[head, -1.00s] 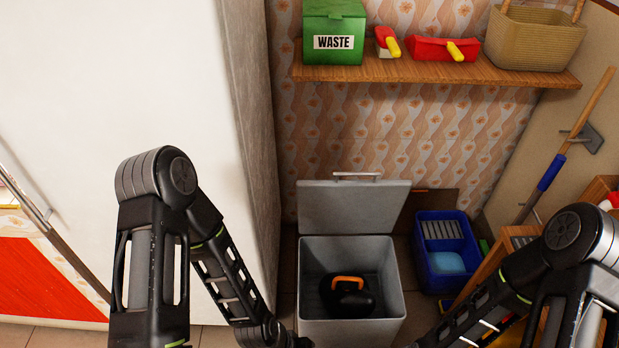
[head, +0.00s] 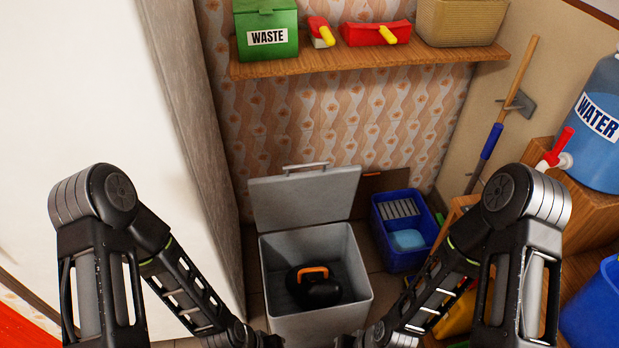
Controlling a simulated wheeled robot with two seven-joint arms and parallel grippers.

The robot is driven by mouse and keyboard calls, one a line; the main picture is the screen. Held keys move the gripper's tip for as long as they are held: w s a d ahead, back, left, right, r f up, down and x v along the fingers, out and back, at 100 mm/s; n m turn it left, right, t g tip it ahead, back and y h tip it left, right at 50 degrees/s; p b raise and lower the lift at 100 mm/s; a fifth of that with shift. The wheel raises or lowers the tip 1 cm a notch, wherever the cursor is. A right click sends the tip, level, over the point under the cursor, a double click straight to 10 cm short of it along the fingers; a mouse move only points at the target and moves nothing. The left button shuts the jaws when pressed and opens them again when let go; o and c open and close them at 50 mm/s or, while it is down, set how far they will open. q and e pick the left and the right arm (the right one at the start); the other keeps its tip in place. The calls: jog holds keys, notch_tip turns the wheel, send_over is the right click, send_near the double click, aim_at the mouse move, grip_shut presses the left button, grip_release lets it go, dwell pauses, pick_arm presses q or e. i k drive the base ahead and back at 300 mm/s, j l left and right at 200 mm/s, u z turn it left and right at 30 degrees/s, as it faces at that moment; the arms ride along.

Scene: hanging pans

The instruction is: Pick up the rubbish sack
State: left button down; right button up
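The black rubbish sack (head: 322,292) with an orange handle (head: 312,271) lies inside a grey bin (head: 364,294) in the head view. The bin's lid (head: 305,199) is open and leans back toward the wall. My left arm comes in from the left and my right arm from the right. Both reach down toward the bottom edge, on either side of the bin's front. Neither gripper's fingers show in the picture.
A blue crate (head: 377,223) with a light blue item stands right of the bin. A shelf (head: 370,61) above holds a green waste box (head: 267,39). A white cabinet (head: 75,90) is at left. A water container (head: 597,120) and a broom handle (head: 521,75) are at right.

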aim_at(315, 285)
jog(key=z, duration=2.1)
jog(key=k+j, duration=0.25)
jog(key=k, duration=0.15)
jog(key=k+j, duration=0.2)
jog(key=k, duration=0.2)
jog(key=i+j, duration=0.4)
jog(key=j, duration=0.05)
